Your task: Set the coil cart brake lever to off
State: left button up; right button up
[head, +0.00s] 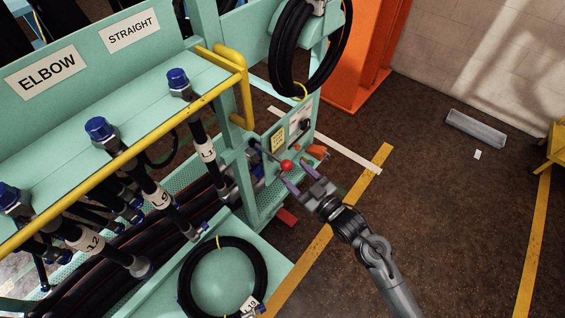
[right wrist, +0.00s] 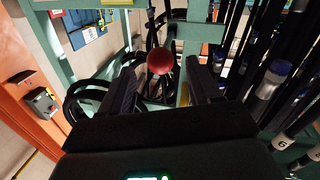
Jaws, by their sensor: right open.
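The brake lever is a dark rod with a red ball knob (head: 287,165), on the end of the green coil cart (head: 268,205). The red knob also shows in the right wrist view (right wrist: 160,61), between and beyond the fingertips. My right gripper (head: 297,189) is open, with its fingers pointing at the knob, close to it. I cannot tell whether a finger touches it. A panel with a yellow label (head: 278,140) is beside the lever; its marks are too small to read. My left gripper is in neither view.
A yellow rail (head: 125,145) runs along the cart's near side, with hoses and blue-capped fittings behind it. A coiled hose (head: 222,280) lies on a lower shelf at the front. Another coil (head: 308,45) hangs above the lever. The floor on the right is mostly clear.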

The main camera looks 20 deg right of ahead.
aim_at(282, 161)
jog(key=b+x, duration=0.1)
jog(key=x, duration=0.5)
jog(key=shift+w+a, duration=0.2)
jog(key=shift+w, duration=0.15)
grip_shut()
